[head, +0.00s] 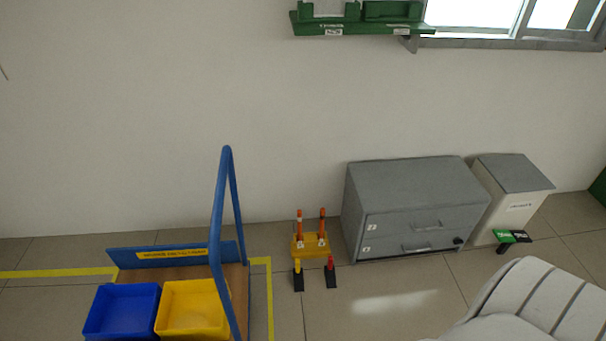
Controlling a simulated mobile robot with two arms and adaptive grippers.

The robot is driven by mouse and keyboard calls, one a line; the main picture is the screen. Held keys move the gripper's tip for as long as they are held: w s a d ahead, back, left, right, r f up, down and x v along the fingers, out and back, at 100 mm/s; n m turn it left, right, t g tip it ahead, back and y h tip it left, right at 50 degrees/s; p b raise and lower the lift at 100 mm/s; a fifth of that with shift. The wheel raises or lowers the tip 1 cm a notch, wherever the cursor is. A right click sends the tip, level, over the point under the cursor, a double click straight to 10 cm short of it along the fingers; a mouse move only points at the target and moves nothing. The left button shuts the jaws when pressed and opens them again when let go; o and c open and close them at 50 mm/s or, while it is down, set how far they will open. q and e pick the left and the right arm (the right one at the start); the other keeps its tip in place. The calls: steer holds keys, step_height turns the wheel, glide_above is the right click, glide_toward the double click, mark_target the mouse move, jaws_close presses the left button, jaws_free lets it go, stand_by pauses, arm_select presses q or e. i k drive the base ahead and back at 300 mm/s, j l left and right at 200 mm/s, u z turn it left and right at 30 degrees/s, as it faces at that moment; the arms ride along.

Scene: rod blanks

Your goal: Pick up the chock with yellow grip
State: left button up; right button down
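The chock with yellow grip (298,282) stands on the tiled floor below the small yellow stand (312,244). It has a dark base and an upright yellow handle. A similar chock with a red grip (330,278) stands just to its right, with a small gap between them. Both are small and far off in the head view. Neither of my grippers shows in the head view.
Left is a blue-handled cart (219,220) with a blue bin (122,312) and a yellow bin (192,308). Right are a grey drawer cabinet (415,205) and a pale box (516,212). The floor in front of the chocks looks clear.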

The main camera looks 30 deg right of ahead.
mark_target(298, 275)
steer(key=z, duration=1)
steer(key=i+l, duration=0.1)
